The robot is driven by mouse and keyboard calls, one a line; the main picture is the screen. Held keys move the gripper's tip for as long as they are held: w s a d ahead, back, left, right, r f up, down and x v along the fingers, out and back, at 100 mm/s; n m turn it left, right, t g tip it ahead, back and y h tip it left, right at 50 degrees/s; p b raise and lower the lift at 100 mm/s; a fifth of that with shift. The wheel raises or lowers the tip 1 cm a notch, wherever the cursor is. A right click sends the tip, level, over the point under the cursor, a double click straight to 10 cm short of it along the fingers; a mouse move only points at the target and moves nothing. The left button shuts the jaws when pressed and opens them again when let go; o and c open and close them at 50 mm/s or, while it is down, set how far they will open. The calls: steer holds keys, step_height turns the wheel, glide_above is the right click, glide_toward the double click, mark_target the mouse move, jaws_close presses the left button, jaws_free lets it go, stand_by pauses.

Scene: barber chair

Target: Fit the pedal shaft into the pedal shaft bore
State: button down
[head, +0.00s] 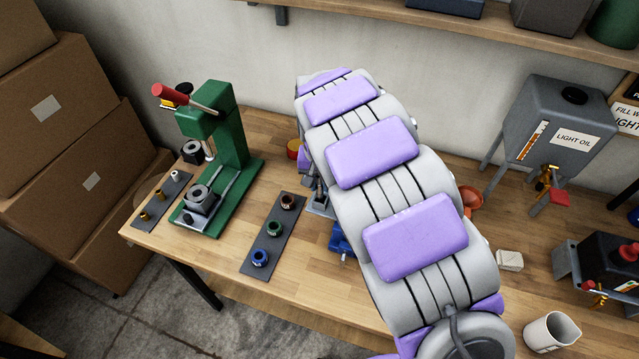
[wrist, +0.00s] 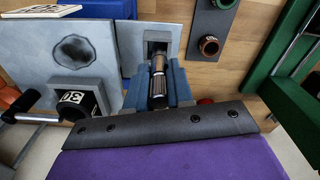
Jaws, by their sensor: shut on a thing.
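In the wrist view, the purple jaw of my gripper (wrist: 158,118), with a dark bolted edge, fills the bottom. A shaft with a dark knurled band and a copper-coloured part (wrist: 158,82) stands out past that edge between blue blocks; it appears to be the pedal shaft, gripped where the jaw hides it. Its far end points at a grey block with a square dark opening (wrist: 157,47), apparently the bore. I cannot tell whether the shaft is inside it. In the head view, my arm hides most of the gripper and the shaft.
A green press (head: 225,140) stands at the left. A dark strip with several bushings (head: 273,232) lies between it and my arm. A grey plate with a black labelled cylinder (wrist: 75,103) is beside the shaft. An oil tank (head: 560,125) and a white mug (head: 550,332) are right.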

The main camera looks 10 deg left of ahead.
steer(key=shift+f, duration=0.4)
steer(key=shift+d+r, duration=0.1)
steer(key=c, duration=1)
jaws_free()
